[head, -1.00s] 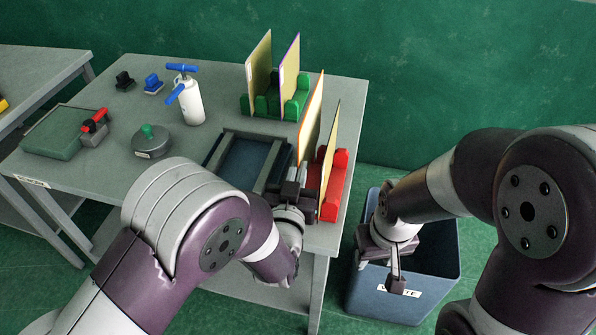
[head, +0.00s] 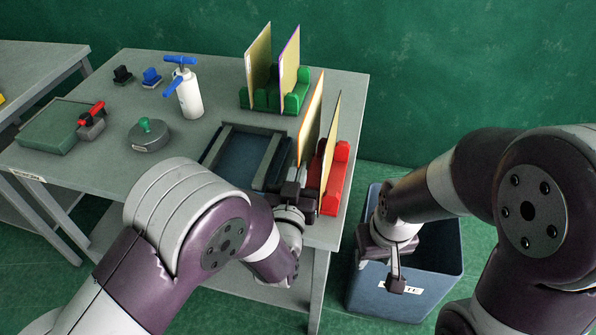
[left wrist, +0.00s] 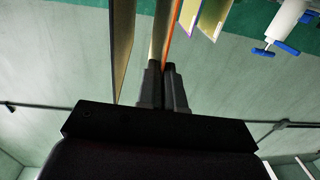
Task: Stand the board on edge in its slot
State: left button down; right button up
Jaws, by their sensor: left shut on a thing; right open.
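My left gripper (head: 293,186) is shut on an upright tan board with an orange edge (head: 311,118). In the left wrist view, the fingers (left wrist: 163,85) pinch this board (left wrist: 166,40) near its edge. The board is beside the left part of the red rack (head: 338,168); its lower edge is hidden, so I cannot tell whether it is in a slot. Another board (head: 331,150) stands in the red rack, and it shows left of the held one in the wrist view (left wrist: 122,50). My right gripper (head: 396,275) is open and empty, over the waste bin.
A green rack (head: 275,92) with two upright boards stands behind. A dark tray (head: 245,158) lies left of the held board. The waste bin (head: 400,299) stands right of the table.

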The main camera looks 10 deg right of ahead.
pick_arm(q)
jog(key=shift+f+b, duration=1.95)
jog(key=shift+f, duration=0.35)
jog(key=c, duration=1.5)
grip_release()
jog(key=shift+s, duration=0.1)
jog(key=v, duration=0.4)
jog(key=shift+s, duration=0.2)
jog(key=o, duration=0.5)
jog(key=shift+o, duration=0.2)
jog(key=shift+a, duration=0.1)
